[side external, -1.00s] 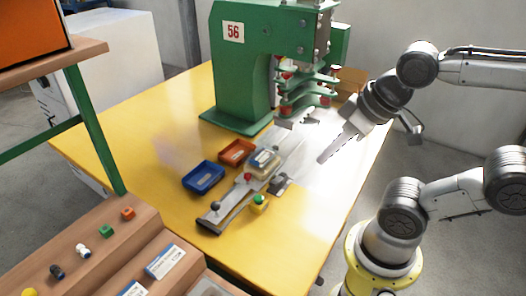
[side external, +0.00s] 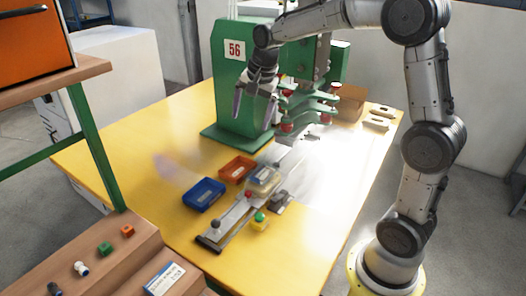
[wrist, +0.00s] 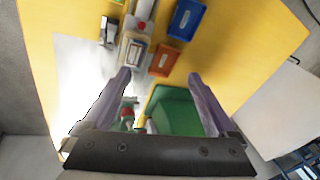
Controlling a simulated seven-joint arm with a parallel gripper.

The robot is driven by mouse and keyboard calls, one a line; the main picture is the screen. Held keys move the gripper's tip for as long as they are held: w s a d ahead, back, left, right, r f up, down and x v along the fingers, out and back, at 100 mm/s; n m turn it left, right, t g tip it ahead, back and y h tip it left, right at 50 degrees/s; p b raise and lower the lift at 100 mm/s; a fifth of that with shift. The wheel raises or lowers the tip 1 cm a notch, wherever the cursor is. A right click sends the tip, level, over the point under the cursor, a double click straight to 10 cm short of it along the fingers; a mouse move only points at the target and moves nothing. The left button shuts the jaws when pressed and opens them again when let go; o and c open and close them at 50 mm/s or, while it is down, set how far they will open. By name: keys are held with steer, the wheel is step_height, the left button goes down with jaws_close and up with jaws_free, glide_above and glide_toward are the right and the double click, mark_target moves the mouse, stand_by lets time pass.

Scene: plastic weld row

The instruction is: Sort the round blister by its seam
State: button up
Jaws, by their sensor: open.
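The blister (side external: 264,178) is a clear pack with a pale label, lying on the metal slide fixture below the green press; its seam is too small to read. It also shows in the wrist view (wrist: 136,52). An orange-red tray (side external: 238,169) and a blue tray (side external: 204,195) stand side by side left of the fixture; both appear empty apart from pale labels on their floors. My gripper (side external: 253,112) is open and empty, high in front of the press, above and behind the trays. In the wrist view its fingers (wrist: 162,84) are spread wide.
The green press (side external: 235,95) marked 56 stands at the back of the yellow table. A cardboard box (side external: 350,103) stands back right. Wooden steps (side external: 110,265) hold small parts.

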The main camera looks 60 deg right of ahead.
steer(key=w+d+f+m+g, duration=0.1)
steer(key=w+d+f, duration=0.1)
steer(key=d+f, duration=0.3)
steer(key=w+d+f+m+g, duration=0.1)
steer(key=w+d+f, duration=0.1)
steer(key=f, duration=0.5)
steer(key=m+g, duration=0.1)
glide_above(263, 174)
steer(key=shift+y, duration=0.4)
step_height(263, 174, down, 6)
steer(key=shift+d+f, duration=0.1)
steer(key=shift+f, duration=3.4)
steer(key=c, duration=0.8)
steer(key=shift+r, duration=2.3)
steer(key=shift+r, duration=0.1)
steer(key=shift+r, duration=2.4)
